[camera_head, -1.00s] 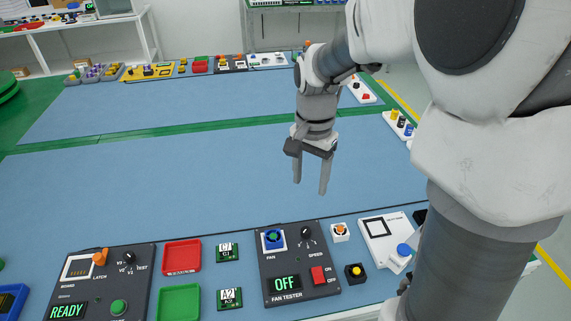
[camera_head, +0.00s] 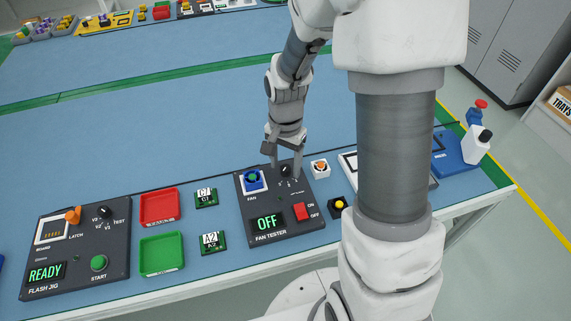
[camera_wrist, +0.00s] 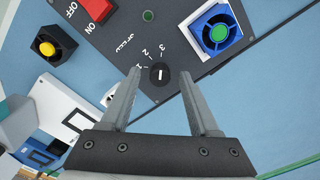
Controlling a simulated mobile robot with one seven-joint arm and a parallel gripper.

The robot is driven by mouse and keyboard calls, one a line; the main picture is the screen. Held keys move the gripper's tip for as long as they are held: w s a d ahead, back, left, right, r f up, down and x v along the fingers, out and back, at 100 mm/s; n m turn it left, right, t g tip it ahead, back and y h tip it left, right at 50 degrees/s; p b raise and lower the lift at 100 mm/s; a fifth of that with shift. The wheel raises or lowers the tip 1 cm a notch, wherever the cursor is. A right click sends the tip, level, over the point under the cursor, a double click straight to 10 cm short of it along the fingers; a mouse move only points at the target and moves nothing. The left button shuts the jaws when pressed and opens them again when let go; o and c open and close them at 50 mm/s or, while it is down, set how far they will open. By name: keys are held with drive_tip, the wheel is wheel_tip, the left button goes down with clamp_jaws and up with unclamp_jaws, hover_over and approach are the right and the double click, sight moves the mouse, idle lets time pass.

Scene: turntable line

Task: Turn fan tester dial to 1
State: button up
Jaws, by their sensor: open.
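The fan tester (camera_head: 300,232) is a dark panel at the table's front edge. Its display (camera_head: 268,222) reads OFF. Its round black dial (camera_head: 285,171) also shows in the wrist view (camera_wrist: 159,76), with a white mark and the numbers 1, 2 and 3 in an arc beyond it. The mark runs nearly upright in that view; I cannot tell surely which number it meets. My gripper (camera_wrist: 160,73) is open, one finger on each side of the dial with gaps to it. In the head view my gripper (camera_head: 284,166) hangs over the dial; its height above the panel is unclear.
A blue fan (camera_head: 253,180) sits left of the dial, and a red switch (camera_head: 300,211) is in front.

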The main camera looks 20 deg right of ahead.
drive_tip(key=shift+c, duration=0.2)
clamp_jaws()
drive_tip(key=shift+n, duration=0.4)
drive_tip(key=n+p, duration=0.1)
drive_tip(key=n, duration=0.2)
drive_tip(key=shift+n, duration=0.3)
drive_tip(key=n+p, duration=0.1)
drive_tip(key=n, duration=0.3)
drive_tip(key=shift+n, duration=0.3)
drive_tip(key=n+p, duration=0.2)
drive_tip(key=n, duration=0.2)
drive_tip(key=shift+r+n, duration=0.1)
drive_tip(key=shift+n, duration=0.2)
drive_tip(key=shift+n+p, duration=0.85)
drive_tip(key=shift+n, duration=1.35)
